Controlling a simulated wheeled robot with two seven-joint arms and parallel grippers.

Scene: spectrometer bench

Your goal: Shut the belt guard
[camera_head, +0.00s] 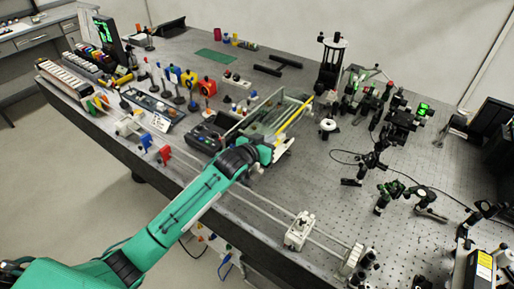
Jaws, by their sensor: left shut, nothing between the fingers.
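What looks like the belt guard is a clear, box-like cover with a yellow strip (292,118) along one edge, near the middle of the bench. Its panel looks raised and tilted, but I cannot tell how far it stands open. My left gripper (286,147) is at the near right end of this cover, its fingers shut with nothing between them. I cannot tell whether it touches the cover. My wrist hides part of the near side. My right gripper is not in view.
A dark control box (206,137) stands left of the cover. A long rail with a white carriage (299,230) runs along the bench's front edge. A black post stand (331,62) and several optical mounts stand behind and right. Bare perforated bench top (300,180) lies right of the wrist.

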